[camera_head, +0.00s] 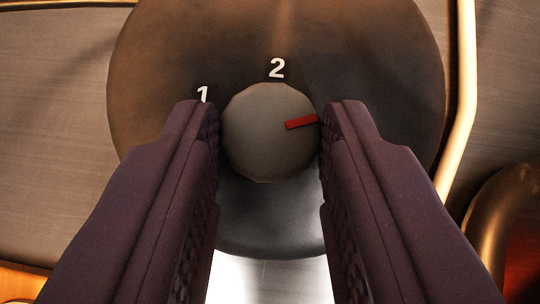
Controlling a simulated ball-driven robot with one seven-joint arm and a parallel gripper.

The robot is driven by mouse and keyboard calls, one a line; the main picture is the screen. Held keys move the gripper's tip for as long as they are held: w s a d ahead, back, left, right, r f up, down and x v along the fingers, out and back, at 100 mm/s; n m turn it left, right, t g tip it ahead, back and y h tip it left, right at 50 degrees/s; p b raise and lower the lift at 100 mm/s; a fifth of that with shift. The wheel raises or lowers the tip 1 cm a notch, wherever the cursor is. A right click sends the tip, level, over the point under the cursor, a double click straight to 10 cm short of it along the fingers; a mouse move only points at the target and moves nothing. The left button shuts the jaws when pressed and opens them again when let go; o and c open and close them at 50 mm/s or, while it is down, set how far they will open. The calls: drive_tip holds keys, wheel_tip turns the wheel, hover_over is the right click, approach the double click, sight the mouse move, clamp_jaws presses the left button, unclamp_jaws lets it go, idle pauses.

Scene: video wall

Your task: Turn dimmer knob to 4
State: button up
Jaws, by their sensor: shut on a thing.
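The dimmer knob (262,150) is a grey round cap with a red pointer mark (300,122) near its right edge, pointing right and slightly up. It sits on a dark round dial plate (390,60). The numeral 2 (277,68) shows above the knob, and the numeral 1 (203,94) shows at its upper left, partly covered by the left finger. No other numerals show; the right finger hides part of the plate. My gripper (269,135) is shut on the knob, one finger on each side.
A brushed metal panel (60,130) lies behind the plate. A pale curved rail (463,90) runs down its right side, and a bronze curved tube (495,215) stands at the lower right. A bright patch shows below the knob.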

drive_tip(key=m+h+p, duration=0.1)
drive_tip(key=p, duration=0.1)
drive_tip(key=m+p, duration=0.1)
drive_tip(key=m+h+p, duration=0.1)
drive_tip(key=p, duration=0.1)
drive_tip(key=shift+a+r+g+h+p, duration=0.3)
drive_tip(key=shift+a+r+p, duration=0.05)
drive_tip(key=shift+a+r, duration=0.05)
drive_tip(key=shift+w+f+m+g+h+p, duration=0.15)
drive_tip(key=shift+m+h+p, duration=0.2)
drive_tip(key=shift+m, duration=0.25)
drive_tip(key=shift+f+m+g+h+p, duration=0.15)
drive_tip(key=shift+m+h+p, duration=0.1)
drive_tip(key=shift+m+p, duration=0.3)
drive_tip(key=m, duration=0.1)
drive_tip(key=m+g+h+b, duration=0.1)
drive_tip(key=m+h+b, duration=0.1)
drive_tip(key=shift+w+a+f+g, duration=0.15)
drive_tip(key=shift+a+f+g, duration=0.05)
drive_tip(key=shift+f+g, duration=0.1)
drive_tip(key=shift+w+a+r+m+g+h+b, duration=0.15)
drive_tip(key=shift+m+g+h+b, duration=0.3)
drive_tip(key=shift+m+b, duration=0.4)
drive_tip(key=shift+r, duration=0.1)
drive_tip(key=o, duration=1)
drive_tip(key=shift+o, duration=0.2)
